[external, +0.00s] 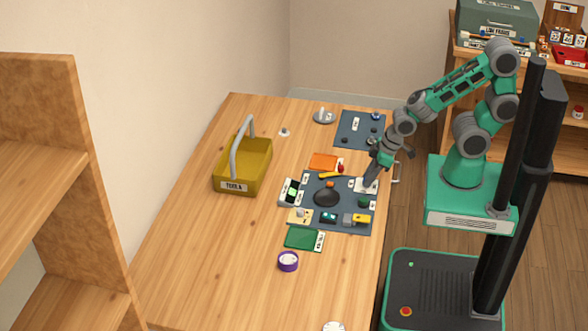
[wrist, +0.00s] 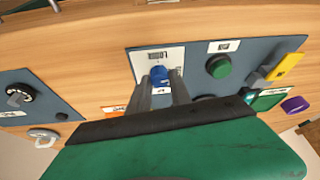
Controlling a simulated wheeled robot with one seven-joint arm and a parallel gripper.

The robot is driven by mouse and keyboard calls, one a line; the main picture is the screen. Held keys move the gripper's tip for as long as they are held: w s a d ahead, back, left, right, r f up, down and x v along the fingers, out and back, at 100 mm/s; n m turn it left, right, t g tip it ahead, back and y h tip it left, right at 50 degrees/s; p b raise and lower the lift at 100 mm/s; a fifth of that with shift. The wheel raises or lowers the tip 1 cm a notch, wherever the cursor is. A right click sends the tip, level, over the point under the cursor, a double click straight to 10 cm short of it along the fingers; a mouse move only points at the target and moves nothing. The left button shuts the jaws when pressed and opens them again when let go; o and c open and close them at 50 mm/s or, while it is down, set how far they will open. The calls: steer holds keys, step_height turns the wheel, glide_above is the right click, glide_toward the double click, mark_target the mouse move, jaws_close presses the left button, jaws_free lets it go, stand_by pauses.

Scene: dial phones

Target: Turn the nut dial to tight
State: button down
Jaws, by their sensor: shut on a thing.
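The nut dial shows as a blue knob (wrist: 161,73) on a white plate (wrist: 141,60) in the wrist view. A small label sits on the plate beyond the knob, its text too small to read surely. My gripper (wrist: 161,88) is shut on the blue knob, one finger on each side, and the fingers hide part of the plate. In the external view my gripper (external: 369,181) points down at the white plate (external: 362,187) near the table's right edge; the knob is hidden there.
The blue-grey panel (external: 345,212) also bears a green knob (wrist: 219,66), a yellow-handled part (external: 361,218) and a dark round part (external: 326,195). A second panel (external: 351,140) lies farther back. A yellow toolbox (external: 232,183) stands left. The table's front left is clear.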

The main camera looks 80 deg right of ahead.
mark_target(379, 187)
steer(key=shift+m, duration=0.3)
steer(key=c, duration=1.2)
jaws_free()
steer(key=shift+o, duration=0.2)
steer(key=shift+r, duration=0.1)
steer(key=p+v, duration=0.1)
steer(key=v, duration=0.6)
steer(key=shift+s+r, duration=0.2)
steer(key=shift+r, duration=0.05)
steer(key=d+r+m+g, duration=0.1)
steer(key=d+r, duration=0.3)
steer(key=r, duration=0.2)
steer(key=shift+d+r+h, duration=0.3)
steer(key=shift+d+r, duration=0.05)
steer(key=shift+r, duration=0.05)
